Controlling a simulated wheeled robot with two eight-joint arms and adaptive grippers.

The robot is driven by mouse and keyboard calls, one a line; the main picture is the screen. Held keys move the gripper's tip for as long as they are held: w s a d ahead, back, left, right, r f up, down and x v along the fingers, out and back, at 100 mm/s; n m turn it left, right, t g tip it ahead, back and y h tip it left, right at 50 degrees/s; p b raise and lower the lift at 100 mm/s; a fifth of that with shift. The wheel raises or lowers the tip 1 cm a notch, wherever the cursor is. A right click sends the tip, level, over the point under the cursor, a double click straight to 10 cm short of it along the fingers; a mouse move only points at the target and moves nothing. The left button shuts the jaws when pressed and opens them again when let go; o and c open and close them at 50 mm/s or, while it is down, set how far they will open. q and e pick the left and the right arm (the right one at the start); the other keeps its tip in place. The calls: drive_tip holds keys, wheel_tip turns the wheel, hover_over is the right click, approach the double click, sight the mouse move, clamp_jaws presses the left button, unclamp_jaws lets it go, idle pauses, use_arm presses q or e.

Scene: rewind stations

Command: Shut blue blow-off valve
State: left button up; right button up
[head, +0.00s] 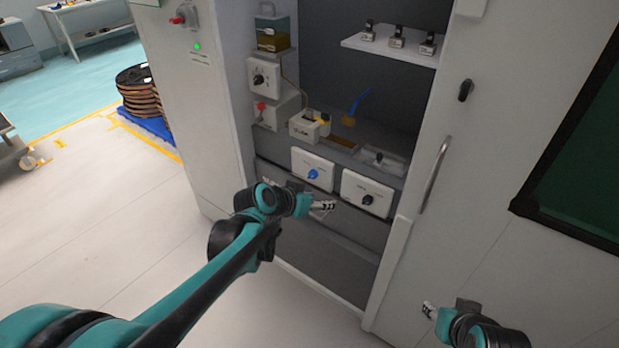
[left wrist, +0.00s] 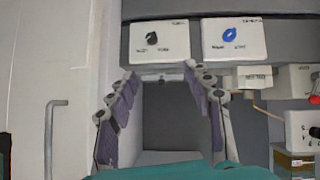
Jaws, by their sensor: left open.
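The blue valve knob (head: 313,173) sits on a white panel (head: 303,160) low in the open cabinet. It also shows in the left wrist view (left wrist: 229,34), at the upper right. My left gripper (head: 322,206) is just below this panel in the head view, apart from the knob. In the left wrist view its two fingers (left wrist: 162,78) are spread with nothing held between them. My right gripper (head: 429,311) is at the lower right, in front of the cabinet, far from the knob; its fingers are too small to judge.
A white panel with a black knob (head: 367,199) stands right of the blue one. A vertical door handle (head: 435,174) is at the right. A dial box (head: 264,77), a red button (head: 261,106) and a blue lever (head: 361,100) are higher up. Open floor (head: 90,230) lies left.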

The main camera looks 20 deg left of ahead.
use_arm(q)
drive_tip(key=w+a+f+t+h, duration=0.2)
drive_tip(key=w+f, duration=0.1)
drive_tip(key=w, duration=0.8)
drive_tip(key=m+t+p, duration=0.1)
drive_tip(key=t, duration=0.5)
approach(310, 177)
drive_tip(key=w, duration=0.2)
drive_tip(key=b+x, duration=0.1)
drive_tip(key=x, duration=0.2)
drive_tip(key=b+x, duration=0.1)
drive_tip(key=x, duration=0.2)
drive_tip(key=shift+w+d, duration=0.15)
drive_tip(key=shift+d, duration=0.35)
drive_tip(key=shift+w+d+r, duration=0.15)
drive_tip(key=shift+w, duration=0.3)
drive_tip(key=c, duration=1.2)
